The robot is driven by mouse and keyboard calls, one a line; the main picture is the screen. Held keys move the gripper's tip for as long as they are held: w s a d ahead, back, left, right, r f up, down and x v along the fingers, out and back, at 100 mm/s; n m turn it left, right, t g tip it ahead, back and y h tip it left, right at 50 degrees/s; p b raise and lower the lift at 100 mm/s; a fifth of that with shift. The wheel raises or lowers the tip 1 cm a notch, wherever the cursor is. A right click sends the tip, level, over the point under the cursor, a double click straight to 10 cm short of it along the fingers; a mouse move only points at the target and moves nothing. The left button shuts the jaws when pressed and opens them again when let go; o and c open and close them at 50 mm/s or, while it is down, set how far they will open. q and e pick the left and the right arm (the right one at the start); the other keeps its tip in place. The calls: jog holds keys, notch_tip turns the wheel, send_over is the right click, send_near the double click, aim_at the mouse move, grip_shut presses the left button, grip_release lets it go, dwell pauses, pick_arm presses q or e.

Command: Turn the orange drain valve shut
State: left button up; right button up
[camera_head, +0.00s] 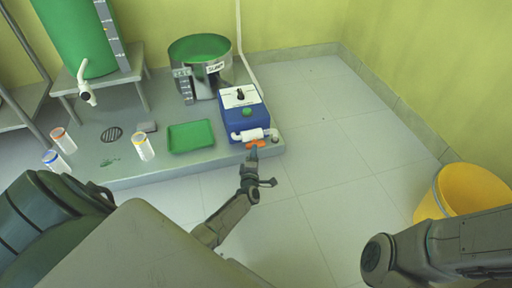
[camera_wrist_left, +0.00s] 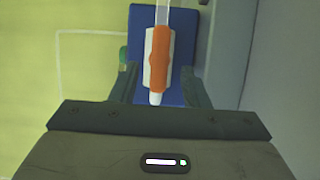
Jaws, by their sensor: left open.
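The orange drain valve (camera_head: 256,143) sits at the front of the blue pump box (camera_head: 246,115), just below a white pipe fitting (camera_head: 252,134). In the left wrist view the orange handle (camera_wrist_left: 160,62) points lengthwise toward the gripper, with a white tip at its near end. My left gripper (camera_head: 254,154) is open right in front of the valve. In the wrist view its fingers (camera_wrist_left: 160,82) stand on either side of the handle's near end, with gaps on both sides. My right arm (camera_head: 440,248) shows at the lower right, but its gripper is out of the picture.
The box stands at the right end of a grey platform (camera_head: 185,171). A steel pot (camera_head: 200,60), a green tray (camera_head: 190,136) and several capped jars are to the left. A yellow bucket (camera_head: 466,190) stands at right. The floor (camera_head: 330,130) between is clear.

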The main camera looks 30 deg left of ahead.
pick_arm(q)
jog(key=b+x, duration=0.1)
jog(key=x, duration=0.3)
jog(key=shift+w+a+f+b, duration=0.1)
jog(key=shift+w+f+b, duration=0.05)
jog(key=shift+b, duration=0.25)
jog(key=shift+w+a, duration=0.25)
jog(key=shift+w, duration=0.2)
jog(key=c, duration=0.8)
